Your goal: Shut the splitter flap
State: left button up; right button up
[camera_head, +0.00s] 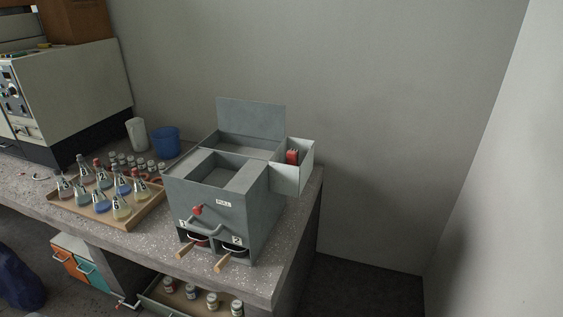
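The splitter is a grey metal box (249,222) standing near the right end of the bench. Its top has an open rectangular well. A flat grey flap (251,119) stands upright at the back of the top, so it is open. On the front are a red-knobbed lever (197,210), a grey bent bar handle and a small label that seems to read "PULL". Two pans with wooden handles (185,250) sit in openings at the front bottom. Neither of my grippers is in view.
A small grey box (303,173) holding red items hangs at the splitter's right side. Left of the splitter are a wooden tray (105,218) of flasks, small jars, a blue bucket (166,142) and a white jug (137,134). An open drawer with jars (211,299) is below the bench.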

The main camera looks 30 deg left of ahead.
aim_at(264, 121)
jog(key=u, duration=1.25)
